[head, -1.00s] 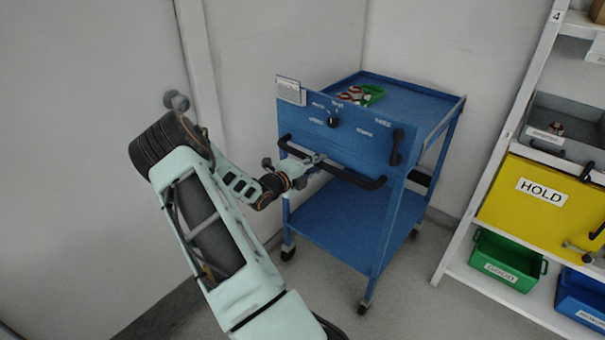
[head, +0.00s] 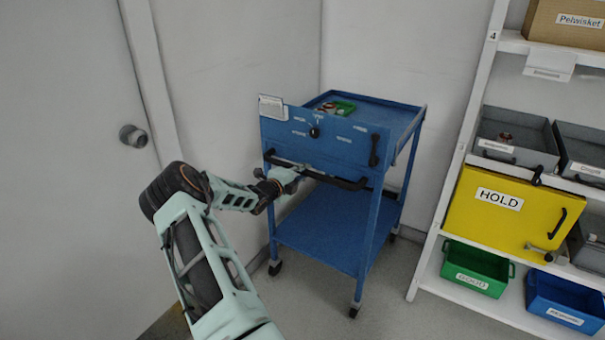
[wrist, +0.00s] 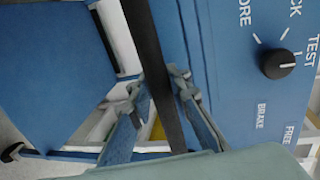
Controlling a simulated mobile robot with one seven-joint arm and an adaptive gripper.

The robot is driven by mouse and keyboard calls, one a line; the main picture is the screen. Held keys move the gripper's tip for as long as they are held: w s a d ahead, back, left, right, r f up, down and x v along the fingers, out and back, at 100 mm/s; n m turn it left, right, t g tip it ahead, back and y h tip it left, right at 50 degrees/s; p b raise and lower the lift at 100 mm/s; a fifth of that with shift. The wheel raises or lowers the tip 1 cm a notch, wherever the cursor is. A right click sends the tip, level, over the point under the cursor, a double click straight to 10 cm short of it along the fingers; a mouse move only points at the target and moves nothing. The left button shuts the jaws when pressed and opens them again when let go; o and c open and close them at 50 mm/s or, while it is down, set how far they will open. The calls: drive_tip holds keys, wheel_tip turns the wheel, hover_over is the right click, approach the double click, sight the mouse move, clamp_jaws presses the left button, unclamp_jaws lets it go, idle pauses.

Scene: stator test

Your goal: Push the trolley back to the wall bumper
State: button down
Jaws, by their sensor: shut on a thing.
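The blue trolley (head: 335,232) stands on castors in front of the pale wall corner. My gripper (head: 291,176) is shut on the left part of its black front handle (head: 343,181). In the wrist view the fingers (wrist: 160,98) sit on either side of the dark handle bar (wrist: 153,60). A black knob (head: 314,132) on the front panel shows larger in the wrist view (wrist: 278,63), with its white mark towards TEST. A black lever (head: 375,150) stands upright at the panel's right. I cannot make out the wall bumper; the trolley hides the low wall behind it.
A white shelf rack (head: 428,262) stands close on the right, with a yellow HOLD box (head: 500,212) and several bins. A door with a round knob (head: 133,135) is on the left.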

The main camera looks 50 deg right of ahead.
drive_tip(key=shift+d+r, duration=0.15)
drive_tip(key=shift+r, duration=0.05)
drive_tip(key=c, duration=1.8)
unclamp_jaws()
drive_tip(key=shift+f, duration=0.1)
drive_tip(key=v, duration=1.2)
